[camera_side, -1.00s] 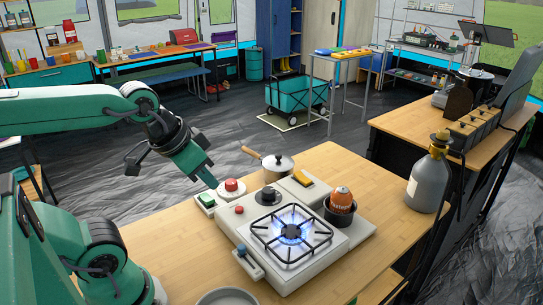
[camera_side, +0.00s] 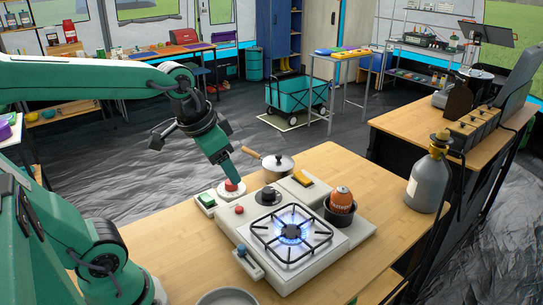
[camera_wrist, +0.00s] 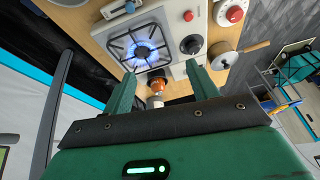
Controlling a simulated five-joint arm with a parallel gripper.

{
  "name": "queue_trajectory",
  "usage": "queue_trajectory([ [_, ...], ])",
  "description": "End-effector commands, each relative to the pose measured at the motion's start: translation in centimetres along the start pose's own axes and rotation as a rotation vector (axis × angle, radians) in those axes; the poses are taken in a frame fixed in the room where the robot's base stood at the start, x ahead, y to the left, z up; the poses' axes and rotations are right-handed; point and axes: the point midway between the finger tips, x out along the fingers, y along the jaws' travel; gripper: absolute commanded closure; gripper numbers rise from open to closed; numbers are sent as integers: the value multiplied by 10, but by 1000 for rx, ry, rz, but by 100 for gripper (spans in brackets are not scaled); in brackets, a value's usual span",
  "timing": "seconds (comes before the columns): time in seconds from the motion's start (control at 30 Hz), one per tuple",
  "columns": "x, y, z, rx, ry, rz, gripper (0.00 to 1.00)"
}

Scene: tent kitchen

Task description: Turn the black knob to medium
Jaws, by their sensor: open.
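The black knob (camera_side: 267,195) sits on the white stove top, left of the burner (camera_side: 291,230), which burns with a blue flame. In the wrist view the knob (camera_wrist: 191,44) shows just beyond the right fingertip, and the lit burner (camera_wrist: 142,46) beyond the left one. I cannot tell which setting the knob shows.
A pan with a lid (camera_side: 277,166) stands behind the knob. A gas bottle (camera_side: 429,180) stands right.

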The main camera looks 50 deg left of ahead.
Motion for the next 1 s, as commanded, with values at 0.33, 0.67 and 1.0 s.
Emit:
queue_trajectory([
  [0.33, 29, -24, -46, 124, -124, 14, 42],
  [0.67, 72, -51, -81, 239, -234, 51, 42],
  [1.0, 130, -80, -106, 354, -336, 111, 42],
])
